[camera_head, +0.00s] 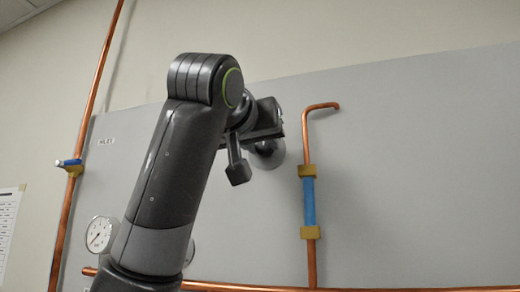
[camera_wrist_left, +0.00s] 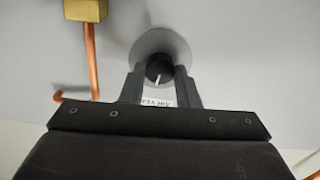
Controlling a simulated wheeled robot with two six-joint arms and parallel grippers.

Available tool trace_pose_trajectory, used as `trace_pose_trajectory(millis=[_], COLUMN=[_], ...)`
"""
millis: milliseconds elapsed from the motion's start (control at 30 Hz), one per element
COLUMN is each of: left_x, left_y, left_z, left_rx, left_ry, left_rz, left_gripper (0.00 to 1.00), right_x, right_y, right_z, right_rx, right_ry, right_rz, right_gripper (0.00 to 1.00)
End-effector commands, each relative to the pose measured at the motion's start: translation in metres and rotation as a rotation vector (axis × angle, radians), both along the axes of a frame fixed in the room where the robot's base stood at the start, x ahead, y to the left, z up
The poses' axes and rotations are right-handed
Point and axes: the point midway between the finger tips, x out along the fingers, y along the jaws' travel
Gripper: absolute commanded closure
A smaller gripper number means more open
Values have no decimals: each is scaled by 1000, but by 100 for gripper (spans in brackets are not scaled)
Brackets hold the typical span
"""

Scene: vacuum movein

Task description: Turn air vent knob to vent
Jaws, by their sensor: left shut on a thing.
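The air vent knob (camera_wrist_left: 160,67) is a black round knob with a white pointer line, on a pale round disc (camera_wrist_left: 168,42) on the grey panel. In the wrist view my left gripper (camera_wrist_left: 161,76) has one finger on each side of the knob and is shut on it. The pointer line points down the picture, toward a white label (camera_wrist_left: 158,101) that is upside down and partly hidden. In the head view my left gripper (camera_head: 270,143) is at the disc (camera_head: 268,158), and the knob is hidden behind it. My right gripper is not in view.
A copper pipe (camera_head: 311,265) with a blue section and brass fittings stands right of my gripper. A horizontal copper pipe (camera_head: 420,290) runs along the bottom. A gauge (camera_head: 100,233) and a pipe valve (camera_head: 70,166) are at the left. The panel's right part is clear.

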Motion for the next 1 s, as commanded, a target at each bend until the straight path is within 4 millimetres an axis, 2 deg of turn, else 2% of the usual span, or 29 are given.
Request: trace_pose_trajectory(millis=[500, 1000], left_x=[-1, 0], left_y=[-2, -2], left_z=[-2, -1], left_rx=[436, 639], left_ry=[-140, -205], left_rz=[-1, -2], left_gripper=[94, 94], right_x=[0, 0], right_y=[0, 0], right_z=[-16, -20], right_rx=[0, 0], right_ry=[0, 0], right_rz=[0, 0], right_gripper=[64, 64])
